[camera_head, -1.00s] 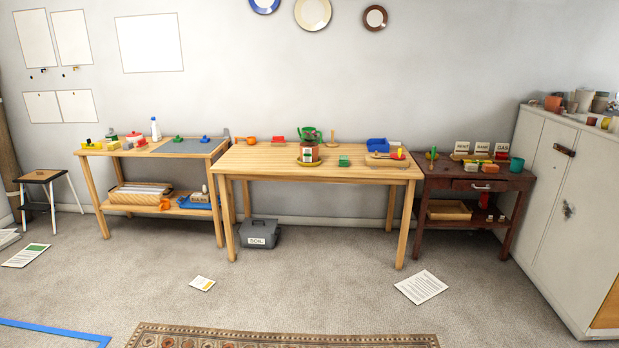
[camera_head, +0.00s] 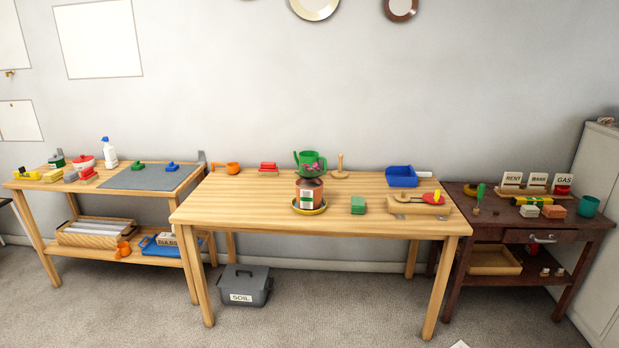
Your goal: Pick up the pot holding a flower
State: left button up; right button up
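A brown pot (camera_head: 309,192) with a white label stands upright on a yellow saucer (camera_head: 298,209) near the front middle of the light wooden table (camera_head: 240,208). A small pink flower (camera_head: 312,168) shows just above the pot's rim. A green watering can (camera_head: 303,158) stands behind the pot and overlaps the flower in the view, so the stem is hard to make out. Neither of my grippers is in the head view.
A grey SOIL bin (camera_head: 245,286) sits under the table. Open carpet (camera_head: 310,315) lies in front.

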aim_at(309, 192)
jog(key=i, duration=2.05)
